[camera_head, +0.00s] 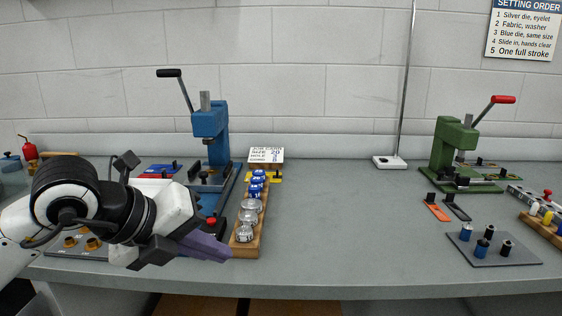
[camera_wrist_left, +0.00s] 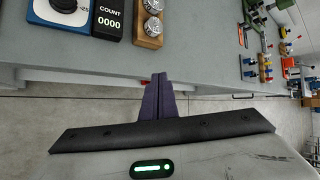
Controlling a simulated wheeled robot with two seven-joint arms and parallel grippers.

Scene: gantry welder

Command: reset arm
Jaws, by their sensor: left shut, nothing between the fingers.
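My left arm comes in from the left in the head view. Its gripper (camera_head: 222,252) has purple fingers closed together, with nothing between them, over the front part of the bench (camera_head: 350,270). The fingertips are just left of the near end of a wooden die rack (camera_head: 236,250). In the left wrist view the closed fingers (camera_wrist_left: 158,80) point at the bench's front edge, with floor below. My right gripper is in neither view.
A blue press (camera_head: 211,130) stands behind my left gripper, and a green press (camera_head: 452,150) stands at the right. A grey tray with small dies (camera_head: 510,258) lies front right. A count box (camera_wrist_left: 107,20) is near the rack. The bench middle is clear.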

